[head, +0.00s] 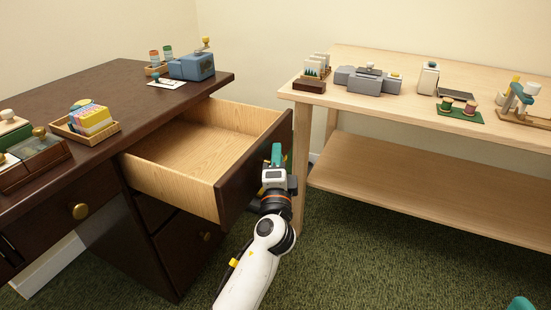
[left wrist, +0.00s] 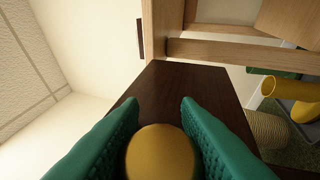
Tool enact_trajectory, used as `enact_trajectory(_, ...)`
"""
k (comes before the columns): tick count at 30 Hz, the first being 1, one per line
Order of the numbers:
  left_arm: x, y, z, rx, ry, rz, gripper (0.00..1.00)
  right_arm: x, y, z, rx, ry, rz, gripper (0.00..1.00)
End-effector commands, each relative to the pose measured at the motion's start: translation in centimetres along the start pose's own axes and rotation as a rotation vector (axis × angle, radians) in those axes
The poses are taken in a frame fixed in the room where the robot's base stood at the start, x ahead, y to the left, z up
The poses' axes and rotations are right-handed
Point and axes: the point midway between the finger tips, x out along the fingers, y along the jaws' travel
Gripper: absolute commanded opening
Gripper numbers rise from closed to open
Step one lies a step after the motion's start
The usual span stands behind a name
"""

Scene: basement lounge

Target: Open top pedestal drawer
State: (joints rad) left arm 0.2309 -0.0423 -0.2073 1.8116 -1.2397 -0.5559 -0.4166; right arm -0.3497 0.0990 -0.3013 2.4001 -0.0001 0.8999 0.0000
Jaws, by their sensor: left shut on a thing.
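The top pedestal drawer (head: 195,152) of the dark wooden desk (head: 110,78) is pulled well out, and its light wood inside is empty. My left gripper (head: 277,158) is at the drawer's dark front panel, on its outer side. In the left wrist view, the round brass knob (left wrist: 156,152) sits between the green fingers of my left gripper (left wrist: 158,135), which is shut on it. The dark front panel (left wrist: 178,85) lies behind the knob. A teal tip of my right gripper (head: 520,303) shows at the bottom right corner; its jaws cannot be made out.
A light wooden table (head: 440,118) with a lower shelf (head: 430,190) stands close to the right of the open drawer. Small items stand on both tops. Another drawer with a brass knob (head: 80,211) is shut at the left. Green carpet (head: 370,260) is clear in front.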

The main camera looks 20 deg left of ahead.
Motion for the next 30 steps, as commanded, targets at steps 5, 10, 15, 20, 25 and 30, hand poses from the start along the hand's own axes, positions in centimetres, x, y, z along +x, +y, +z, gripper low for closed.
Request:
enact_trajectory(5, 0.0, -0.1, 0.0, 0.001, 0.000, -0.001, 0.52, 0.0, 0.0, 0.0, -0.001, 0.000, 0.001, 0.36)
enact_trajectory(10, 0.0, -0.1, -0.1, 0.000, 0.000, -0.001, 0.52, 0.0, 0.0, 0.0, -0.002, 0.000, 0.001, 0.36)
enact_trajectory(15, -0.4, -0.1, 0.0, 0.001, 0.000, -0.001, 0.52, 0.1, 0.0, 0.0, -0.002, 0.000, 0.001, 0.36)
enact_trajectory(20, -2.7, -0.1, -0.1, 0.000, 0.001, -0.004, 0.52, 0.3, 0.0, 0.1, -0.002, 0.000, 0.001, 0.36)
enact_trajectory(25, -6.5, -0.2, -0.1, -0.001, 0.000, -0.006, 0.52, 0.4, 0.0, 0.1, -0.002, 0.000, 0.001, 0.36)
enact_trajectory(30, -9.7, -0.2, -0.1, 0.001, 0.000, -0.005, 0.52, 0.2, 0.0, 0.1, -0.002, 0.000, 0.001, 0.36)
